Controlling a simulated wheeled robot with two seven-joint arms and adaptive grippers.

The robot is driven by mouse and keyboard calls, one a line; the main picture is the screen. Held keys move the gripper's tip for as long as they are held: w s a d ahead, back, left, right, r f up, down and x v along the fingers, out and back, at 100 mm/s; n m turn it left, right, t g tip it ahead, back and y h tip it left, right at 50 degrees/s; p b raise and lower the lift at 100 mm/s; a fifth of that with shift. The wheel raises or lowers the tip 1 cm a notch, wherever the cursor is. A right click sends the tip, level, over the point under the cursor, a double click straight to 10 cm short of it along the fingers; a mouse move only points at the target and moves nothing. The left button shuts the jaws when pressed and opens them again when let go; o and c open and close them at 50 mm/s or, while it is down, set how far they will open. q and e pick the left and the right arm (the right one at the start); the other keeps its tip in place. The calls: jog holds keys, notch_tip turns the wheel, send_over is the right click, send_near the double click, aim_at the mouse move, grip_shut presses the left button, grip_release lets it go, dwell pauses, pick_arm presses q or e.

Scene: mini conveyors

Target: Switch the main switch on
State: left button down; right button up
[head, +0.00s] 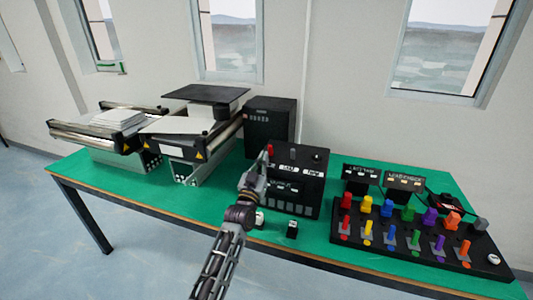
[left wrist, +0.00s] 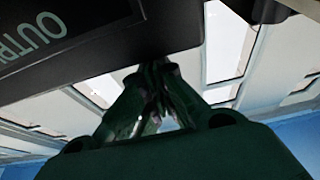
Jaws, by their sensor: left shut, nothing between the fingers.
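A black control box (head: 311,190) with labels and a row of grey buttons stands on the green table. A small red part (head: 270,149) shows at its upper left; I cannot tell whether it is the main switch or which way it is set. My left gripper (head: 264,157) is shut and empty, at the box's left front edge, close to the red part. I cannot tell whether they touch. In the left wrist view the closed fingers (left wrist: 158,75) are just below a black box edge with the letters "OUTP" (left wrist: 35,32). My right gripper is not in view.
Two mini conveyors (head: 178,143) stand at the left of the green table (head: 125,191). A black panel (head: 345,254) with several coloured levers lies at the right. A small black item (head: 292,229) lies in front of the box. Table space at the left front is clear.

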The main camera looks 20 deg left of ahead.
aim_at(271, 150)
pick_arm(q)
jog(key=shift+x, duration=1.15)
jog(key=shift+w+r, duration=0.15)
jog(key=shift+w, duration=0.3)
jog(key=shift+w+r, duration=0.1)
jog(key=shift+w, duration=0.2)
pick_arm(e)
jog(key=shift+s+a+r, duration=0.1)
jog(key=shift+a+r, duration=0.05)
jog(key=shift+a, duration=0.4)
pick_arm(q)
jog(key=shift+p, duration=0.35)
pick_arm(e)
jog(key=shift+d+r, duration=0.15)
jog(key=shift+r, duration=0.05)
pick_arm(q)
jog(key=shift+w+a+r+p, duration=0.1)
jog(key=shift+r+p, duration=0.05)
jog(key=shift+p, duration=0.15)
jog(key=shift+d, duration=0.2)
jog(key=shift+a+g+p, duration=0.15)
jog(key=shift+g+p, duration=0.15)
jog(key=shift+p, duration=0.05)
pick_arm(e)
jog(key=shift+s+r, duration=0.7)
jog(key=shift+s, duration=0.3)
